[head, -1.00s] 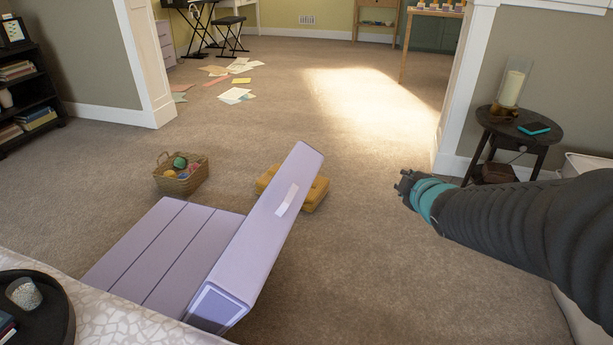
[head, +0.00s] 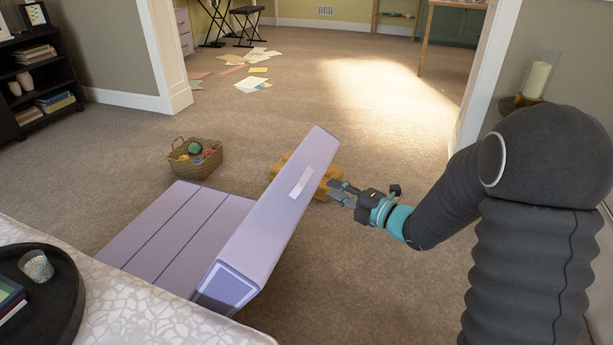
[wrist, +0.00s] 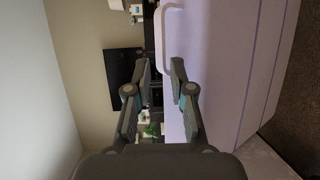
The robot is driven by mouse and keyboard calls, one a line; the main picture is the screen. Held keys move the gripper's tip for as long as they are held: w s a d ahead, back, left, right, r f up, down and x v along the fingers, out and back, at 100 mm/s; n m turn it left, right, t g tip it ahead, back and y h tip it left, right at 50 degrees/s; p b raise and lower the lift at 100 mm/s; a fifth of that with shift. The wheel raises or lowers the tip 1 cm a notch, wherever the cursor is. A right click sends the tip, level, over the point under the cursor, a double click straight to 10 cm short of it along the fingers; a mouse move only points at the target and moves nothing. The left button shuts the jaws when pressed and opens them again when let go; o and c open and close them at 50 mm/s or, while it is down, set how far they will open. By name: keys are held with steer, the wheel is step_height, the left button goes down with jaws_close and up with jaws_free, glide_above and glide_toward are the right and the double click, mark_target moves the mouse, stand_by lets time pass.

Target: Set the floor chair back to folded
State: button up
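The lavender floor chair (head: 175,237) stands on the carpet at lower centre in the head view. Its backrest (head: 262,225) is raised and leans up to the right. The backrest (wrist: 215,70) fills the right part there, and the handle (wrist: 160,40) shows just beyond the fingertips.
A wicker basket (head: 195,160) with balls stands behind the seat. A black tray (head: 45,300) rests on a patterned surface at lower left. Papers (head: 252,84) lie further back. Carpet is clear at centre right.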

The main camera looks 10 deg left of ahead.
mark_target(307, 174)
steer(key=x, duration=1)
steer(key=shift+w+a+p, duration=0.15)
steer(key=shift+a+p, duration=0.05)
steer(key=shift+p, duration=0.1)
jaws_close()
